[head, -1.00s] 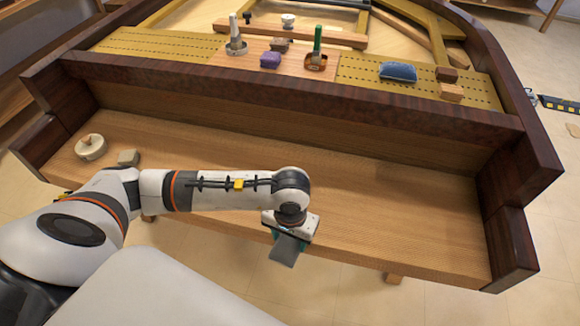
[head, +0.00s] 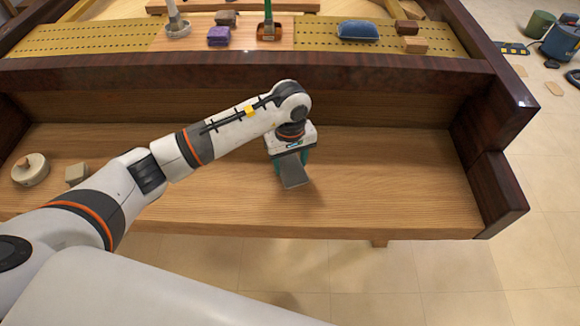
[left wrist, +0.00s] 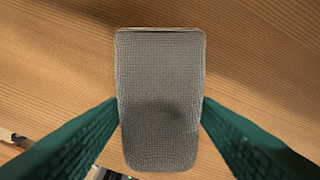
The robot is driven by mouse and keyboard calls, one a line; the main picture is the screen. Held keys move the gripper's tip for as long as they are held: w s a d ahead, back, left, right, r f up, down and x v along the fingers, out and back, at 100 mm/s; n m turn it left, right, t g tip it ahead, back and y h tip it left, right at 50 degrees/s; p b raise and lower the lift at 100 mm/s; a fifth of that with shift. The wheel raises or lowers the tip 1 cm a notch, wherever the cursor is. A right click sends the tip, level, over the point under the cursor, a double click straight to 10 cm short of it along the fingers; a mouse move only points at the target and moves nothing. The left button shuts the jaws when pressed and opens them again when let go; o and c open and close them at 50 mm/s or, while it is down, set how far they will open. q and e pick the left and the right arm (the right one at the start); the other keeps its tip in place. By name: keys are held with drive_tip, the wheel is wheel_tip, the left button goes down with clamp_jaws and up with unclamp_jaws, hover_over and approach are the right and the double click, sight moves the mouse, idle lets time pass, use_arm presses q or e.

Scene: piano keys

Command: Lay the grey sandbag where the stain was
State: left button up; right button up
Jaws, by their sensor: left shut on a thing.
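The grey sandbag (left wrist: 160,85) is between the two green fingers of my left gripper (left wrist: 160,125) in the left wrist view. The fingers press on its two long sides. In the head view the sandbag (head: 293,170) hangs below my left gripper (head: 290,160), over the wooden keybed shelf (head: 390,190). The gap between the sandbag and the wood cannot be told. No stain shows on the bare wood in view. My right gripper is not in view.
A round cream tape-like roll (head: 30,170) and a small beige block (head: 76,174) lie on the shelf at left. A dark wooden rail (head: 400,75) runs behind; a blue cushion (head: 358,29) and other tools lie beyond it. The shelf's right part is clear.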

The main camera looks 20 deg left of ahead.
sight(290, 168)
use_arm(q)
wheel_tip(290, 168, down, 2)
drive_tip(key=shift+d+f, duration=0.1)
drive_tip(key=shift+f, duration=0.45)
drive_tip(key=o, duration=1.2)
drive_tip(key=shift+o, duration=0.2)
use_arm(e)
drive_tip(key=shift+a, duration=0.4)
use_arm(q)
drive_tip(key=shift+r, duration=0.25)
wheel_tip(290, 168, up, 12)
drive_tip(key=shift+f+b, duration=0.15)
drive_tip(key=shift+b, duration=0.25)
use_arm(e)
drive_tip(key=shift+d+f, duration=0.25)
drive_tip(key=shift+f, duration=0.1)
